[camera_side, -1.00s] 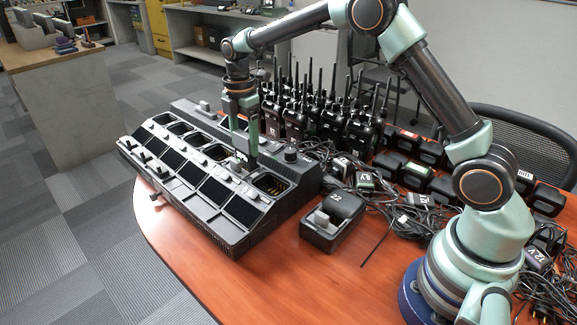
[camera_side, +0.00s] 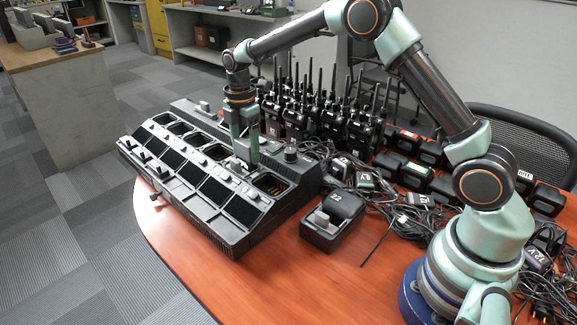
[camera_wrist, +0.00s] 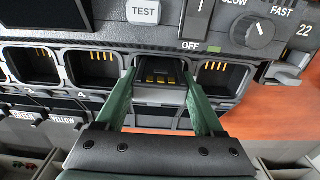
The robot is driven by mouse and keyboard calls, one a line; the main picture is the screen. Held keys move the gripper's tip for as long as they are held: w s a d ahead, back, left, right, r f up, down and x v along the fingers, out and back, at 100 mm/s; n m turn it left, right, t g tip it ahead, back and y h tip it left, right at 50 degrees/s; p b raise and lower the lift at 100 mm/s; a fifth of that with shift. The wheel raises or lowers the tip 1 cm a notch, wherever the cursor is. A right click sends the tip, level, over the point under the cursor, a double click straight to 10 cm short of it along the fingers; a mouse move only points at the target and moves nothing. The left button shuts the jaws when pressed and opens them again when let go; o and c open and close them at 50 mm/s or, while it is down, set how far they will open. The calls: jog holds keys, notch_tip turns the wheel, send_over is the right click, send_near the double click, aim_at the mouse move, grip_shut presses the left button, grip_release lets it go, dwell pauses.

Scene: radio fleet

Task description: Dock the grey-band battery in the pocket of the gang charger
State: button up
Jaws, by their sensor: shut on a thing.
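My gripper (camera_side: 245,155) is low over the gang charger (camera_side: 225,235), at the pocket row between two open pockets in the side view. In the wrist view its two green fingers (camera_wrist: 161,82) are shut on the grey-band battery (camera_wrist: 161,98), whose pale grey strip and dark end show between them. The battery lines up with a pocket (camera_wrist: 160,70) that has gold contacts. In the side view the fingers mostly hide the battery. I cannot tell how deep it sits.
Open pockets with gold contacts flank the fingers, left (camera_wrist: 92,68) and right (camera_wrist: 218,78). A knob (camera_side: 290,154) rises close behind. Radios with tall antennas (camera_side: 295,120) stand beyond. A small charger (camera_side: 325,232) and tangled cables (camera_side: 390,215) lie right. The front table is clear.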

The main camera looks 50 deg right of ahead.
jog(key=o, duration=1.5)
notch_tip(320, 180, up, 11)
jog(key=shift+r, duration=0.55)
jog(key=s+d+r+m+t, duration=0.1)
jog(key=s+r+m+t, duration=0.2)
jog(key=s+r+m, duration=0.55)
jog(key=s+f+m+t, duration=0.1)
jog(key=s+f+m, duration=0.2)
jog(key=s, duration=0.4)
jog(key=s+f+m+t, duration=0.1)
jog(key=s+f+m, duration=0.2)
jog(key=s+m, duration=0.3)
jog(key=shift+s+d+f+t, duration=0.15)
jog(key=shift+s+d+t, duration=0.25)
jog(key=shift+s, duration=0.5)
